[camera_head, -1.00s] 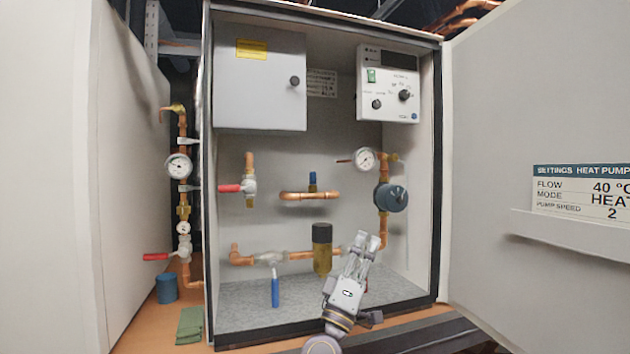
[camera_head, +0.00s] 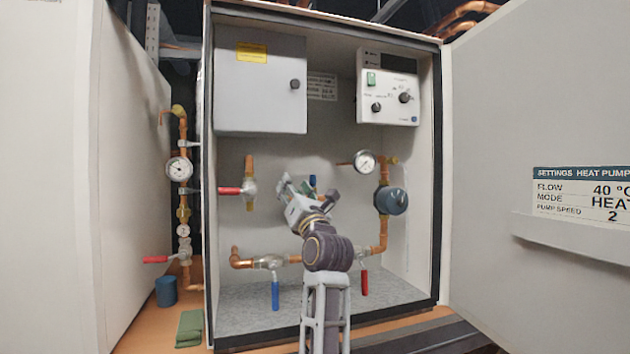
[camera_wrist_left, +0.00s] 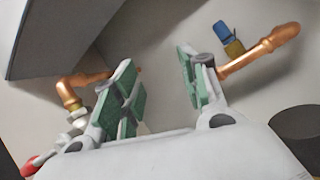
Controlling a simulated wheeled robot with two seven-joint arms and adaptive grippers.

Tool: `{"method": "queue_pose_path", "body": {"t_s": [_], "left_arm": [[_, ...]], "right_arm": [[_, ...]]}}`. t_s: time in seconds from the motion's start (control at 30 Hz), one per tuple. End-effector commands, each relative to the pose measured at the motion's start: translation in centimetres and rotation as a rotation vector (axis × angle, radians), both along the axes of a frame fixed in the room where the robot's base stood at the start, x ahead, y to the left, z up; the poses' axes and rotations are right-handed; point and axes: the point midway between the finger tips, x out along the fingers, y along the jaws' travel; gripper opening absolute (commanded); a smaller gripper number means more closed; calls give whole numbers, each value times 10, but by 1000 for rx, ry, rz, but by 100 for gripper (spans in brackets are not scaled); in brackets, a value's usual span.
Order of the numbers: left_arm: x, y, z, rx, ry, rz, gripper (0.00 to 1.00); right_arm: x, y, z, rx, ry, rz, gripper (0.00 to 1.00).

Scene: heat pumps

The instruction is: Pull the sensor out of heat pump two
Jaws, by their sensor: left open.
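The blue-capped fitting (camera_head: 313,181), which looks like the sensor, stands on a short copper pipe on the back wall of the open cabinet (camera_head: 208,200). In the head view my gripper mostly hides it and the pipe. In the left wrist view the blue cap and brass base (camera_wrist_left: 228,38) show clear above the copper pipe (camera_wrist_left: 262,54). My left gripper (camera_head: 308,188) is open, its green-padded fingers (camera_wrist_left: 160,82) spread and empty. The right-hand finger overlaps the pipe's left end in the wrist view; contact is unclear. The sensor is outside the jaws. My right gripper is out of view.
A red-handled valve (camera_head: 249,187) is left of my gripper; a gauge (camera_head: 364,161) and blue round device (camera_head: 391,199) are right. The grey box (camera_head: 260,80) hangs above. A dark cylinder (camera_wrist_left: 298,128) is at the wrist view's right. The cabinet door (camera_head: 540,110) is open.

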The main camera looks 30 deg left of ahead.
Motion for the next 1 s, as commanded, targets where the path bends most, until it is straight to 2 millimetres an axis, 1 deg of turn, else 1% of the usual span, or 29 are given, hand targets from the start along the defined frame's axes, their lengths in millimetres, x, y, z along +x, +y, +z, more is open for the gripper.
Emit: {"method": "queue_pose_path", "body": {"t_s": [0.03,0.13,0.27,0.37,0.5,0.63,0.73,1.0], "left_arm": [[2,3,4,-54,-8,-24,43],[9,6,7,-162,-10,-77,43],[18,4,10,-296,-3,-157,43],[26,-1,14,-392,9,-225,43],[35,-14,20,-507,35,-321,43],[41,-27,24,-577,61,-392,43],[43,-32,26,-606,73,-422,43],[44,-35,26,-618,80,-434,43]], "right_arm": [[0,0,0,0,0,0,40],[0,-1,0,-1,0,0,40],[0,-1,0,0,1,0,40],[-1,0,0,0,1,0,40],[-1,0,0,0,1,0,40],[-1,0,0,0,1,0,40],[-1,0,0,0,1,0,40],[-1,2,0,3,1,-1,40]]}}
